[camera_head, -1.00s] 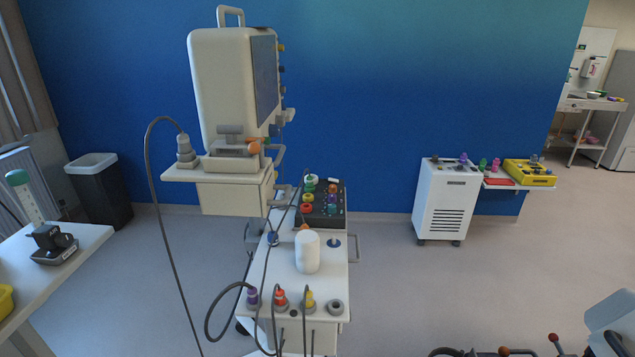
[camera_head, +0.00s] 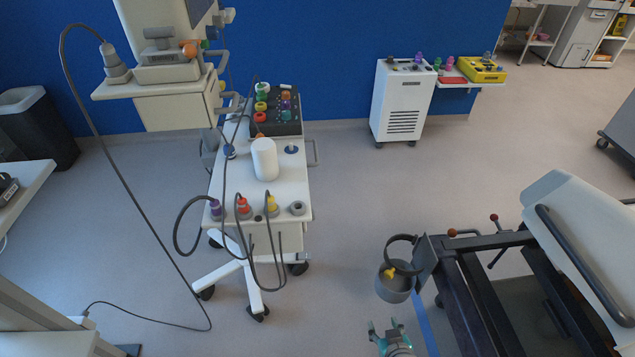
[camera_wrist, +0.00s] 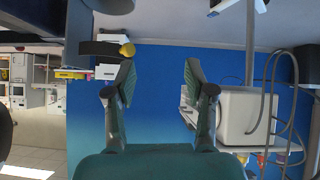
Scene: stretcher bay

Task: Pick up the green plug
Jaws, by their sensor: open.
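Several small green pieces are in the head view, and I cannot tell which is the green plug. One green piece (camera_head: 261,106) is on the dark block (camera_head: 289,128) at the back of the white cart (camera_head: 285,178). Another green piece (camera_head: 437,63) stands by the white cabinet's side shelf. My gripper (camera_head: 388,327) is at the bottom of the head view, right of the cart and far from both. In the wrist view my gripper (camera_wrist: 158,78) is open, with nothing between its fingers. No green plug is clear in the wrist view.
Purple (camera_head: 215,209), red (camera_head: 243,208) and yellow (camera_head: 272,206) plugs with hanging cables line the cart's front, beside an empty grey ring (camera_head: 297,208). A stretcher (camera_head: 570,220) with a grey cup (camera_head: 393,287) is near my gripper. Floor (camera_head: 350,190) between cart and stretcher is clear.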

